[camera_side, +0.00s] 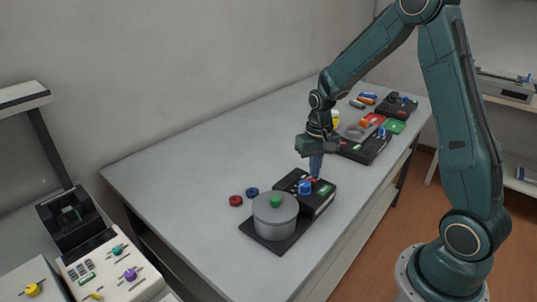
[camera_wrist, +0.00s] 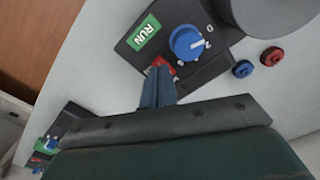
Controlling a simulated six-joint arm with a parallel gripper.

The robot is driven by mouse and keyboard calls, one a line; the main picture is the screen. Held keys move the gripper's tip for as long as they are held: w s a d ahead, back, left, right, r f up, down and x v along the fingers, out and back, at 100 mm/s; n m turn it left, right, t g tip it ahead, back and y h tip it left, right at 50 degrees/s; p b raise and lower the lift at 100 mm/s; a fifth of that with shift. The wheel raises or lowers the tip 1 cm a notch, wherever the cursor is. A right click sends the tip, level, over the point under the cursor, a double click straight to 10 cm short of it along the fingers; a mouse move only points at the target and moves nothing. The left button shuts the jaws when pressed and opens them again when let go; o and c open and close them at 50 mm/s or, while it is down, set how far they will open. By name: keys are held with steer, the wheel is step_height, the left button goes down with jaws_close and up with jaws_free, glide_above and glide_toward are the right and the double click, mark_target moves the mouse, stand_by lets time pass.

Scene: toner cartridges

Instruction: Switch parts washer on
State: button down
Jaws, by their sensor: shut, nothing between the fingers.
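The parts washer is a grey round tub (camera_side: 273,219) with a green knob on its lid, beside a black control box (camera_side: 319,207). The box carries a blue dial (camera_side: 305,187), a green label (camera_side: 324,190) and a small red switch. In the wrist view the blue dial (camera_wrist: 186,42) has numbers beside it, the green label (camera_wrist: 143,35) reads RUN, and the red switch (camera_wrist: 160,66) is partly hidden by my fingertips. My gripper (camera_side: 316,175) is shut and empty, pointing down at the red switch; it also shows in the wrist view (camera_wrist: 157,82). I cannot tell whether the tips touch the switch.
A red ring (camera_side: 235,200) and a blue ring (camera_side: 252,192) lie left of the washer. Another black device (camera_side: 367,147) and several coloured parts stand farther back. A beige panel with knobs (camera_side: 118,267) is at lower left. The table's left middle is clear.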

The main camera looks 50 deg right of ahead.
mark_target(313, 181)
steer(key=shift+f, duration=0.95)
stand_by(0.8)
steer(key=shift+r, duration=3.55)
steer(key=s+a+r+n+t, duration=0.3)
steer(key=s+a+r, duration=0.5)
steer(key=r, duration=0.4)
steer(key=s+a+r+n+t, duration=0.1)
steer(key=s+a, duration=0.1)
steer(key=s, duration=0.4)
steer(key=s+a+r+n+t, duration=0.1)
steer(key=s+a+r+n, duration=0.1)
steer(key=s, duration=0.3)
steer(key=shift+s+a+t, duration=0.25)
steer(key=shift+s+t, duration=0.05)
steer(key=shift+s, duration=0.1)
